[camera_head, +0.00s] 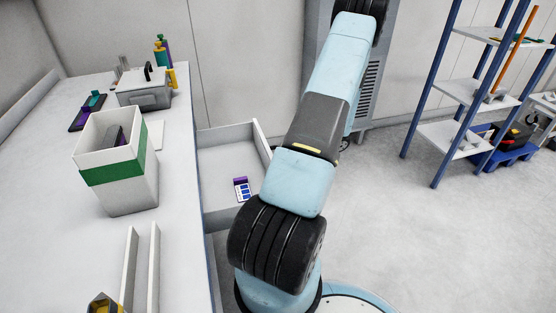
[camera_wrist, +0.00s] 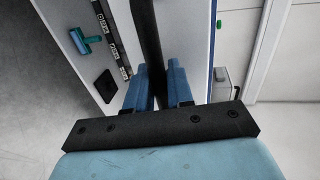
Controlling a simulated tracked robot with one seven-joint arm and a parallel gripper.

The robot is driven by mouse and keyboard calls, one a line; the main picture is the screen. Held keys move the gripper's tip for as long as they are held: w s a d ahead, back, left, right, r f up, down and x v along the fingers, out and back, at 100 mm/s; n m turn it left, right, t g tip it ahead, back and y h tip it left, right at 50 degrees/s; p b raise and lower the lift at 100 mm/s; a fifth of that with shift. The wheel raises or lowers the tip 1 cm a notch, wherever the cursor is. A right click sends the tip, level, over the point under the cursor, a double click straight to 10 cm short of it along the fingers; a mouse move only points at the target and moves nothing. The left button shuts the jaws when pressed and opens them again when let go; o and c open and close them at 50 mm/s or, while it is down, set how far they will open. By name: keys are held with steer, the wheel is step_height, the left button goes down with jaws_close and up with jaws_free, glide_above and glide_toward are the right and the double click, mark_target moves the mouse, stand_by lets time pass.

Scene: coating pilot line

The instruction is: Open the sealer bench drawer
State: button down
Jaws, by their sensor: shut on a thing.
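The sealer bench (camera_head: 75,170) fills the left of the head view. Its drawer (camera_head: 225,135) stands pulled out to the right from the bench's side, open at the top. A small purple, white and blue pack (camera_head: 242,189) lies inside it. My arm covers part of the drawer's front and right side, and my gripper is hidden in the head view. In the wrist view my gripper's blue fingers (camera_wrist: 160,78) are closed around a long dark bar (camera_wrist: 146,35), which looks like the drawer handle. The bar runs up the picture past a pale panel.
On the bench stand a white bin with a green band (camera_head: 118,172), a grey device (camera_head: 145,92) and upright white plates (camera_head: 140,265). A blue-framed shelf (camera_head: 468,92) stands at the right. The floor between is clear. A teal tool (camera_wrist: 85,40) shows in the wrist view.

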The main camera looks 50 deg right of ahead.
steer(key=shift+f, duration=0.15)
steer(key=c, duration=1.2)
jaws_free()
steer(key=shift+o, duration=0.2)
steer(key=shift+d, duration=0.1)
steer(key=v, duration=1.3)
steer(key=shift+d, duration=0.35)
steer(key=shift+s, duration=0.15)
